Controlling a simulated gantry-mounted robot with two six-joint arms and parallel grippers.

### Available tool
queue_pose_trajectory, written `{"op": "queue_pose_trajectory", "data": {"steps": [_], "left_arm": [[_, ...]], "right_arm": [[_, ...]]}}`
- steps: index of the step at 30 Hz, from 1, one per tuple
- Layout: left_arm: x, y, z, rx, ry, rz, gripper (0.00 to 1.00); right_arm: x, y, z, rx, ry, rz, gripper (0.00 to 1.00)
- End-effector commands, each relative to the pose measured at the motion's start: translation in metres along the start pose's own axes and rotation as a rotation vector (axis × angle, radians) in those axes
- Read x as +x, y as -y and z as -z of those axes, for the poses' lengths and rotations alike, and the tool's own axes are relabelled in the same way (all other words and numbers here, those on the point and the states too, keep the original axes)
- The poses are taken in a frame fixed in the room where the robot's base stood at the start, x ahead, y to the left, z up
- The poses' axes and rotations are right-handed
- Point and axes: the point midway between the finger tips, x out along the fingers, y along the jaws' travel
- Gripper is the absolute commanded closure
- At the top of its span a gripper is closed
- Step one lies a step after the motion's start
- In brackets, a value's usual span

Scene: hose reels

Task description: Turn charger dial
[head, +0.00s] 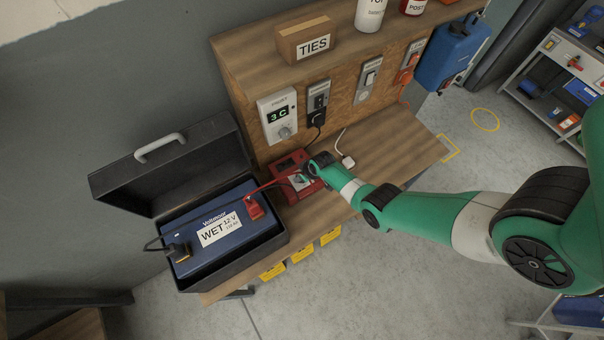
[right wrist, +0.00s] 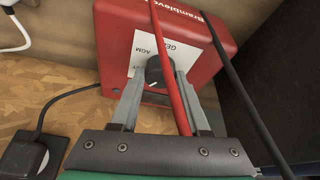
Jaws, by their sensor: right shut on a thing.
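The red charger (head: 289,164) sits on the wooden bench beside the open black battery box. In the right wrist view the charger (right wrist: 206,65) shows a white label (right wrist: 145,48) with "GEL" and "AGM" on it, partly hidden. A dark round dial (right wrist: 153,70) with a white pointer mark sits on the label. My right gripper (right wrist: 154,80) is shut on the dial, one grey finger on each side of it. In the head view the right gripper (head: 308,176) is at the charger's front. My left gripper is not in view.
A red cable (right wrist: 172,75) and a black cable (right wrist: 245,85) run close past the gripper. The blue "WET 12 V" battery (head: 240,222) lies in the black box (head: 112,189). A "3 C" display panel (head: 278,115) and sockets are on the backboard. The bench's right part is mostly clear.

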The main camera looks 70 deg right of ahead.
Motion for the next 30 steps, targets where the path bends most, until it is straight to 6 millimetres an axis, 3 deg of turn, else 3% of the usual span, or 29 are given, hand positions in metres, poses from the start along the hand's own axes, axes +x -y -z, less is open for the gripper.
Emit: {"op": "queue_pose_trajectory", "data": {"steps": [15, 30], "left_arm": [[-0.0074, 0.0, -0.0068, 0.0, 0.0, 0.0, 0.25], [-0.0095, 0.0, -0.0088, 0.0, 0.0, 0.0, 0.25]], "right_arm": [[0.0017, 0.0028, -0.0002, 0.357, 0.001, -0.148, 1.0], [0.0007, 0.0027, 0.0002, 0.446, 0.002, -0.184, 1.0]]}}
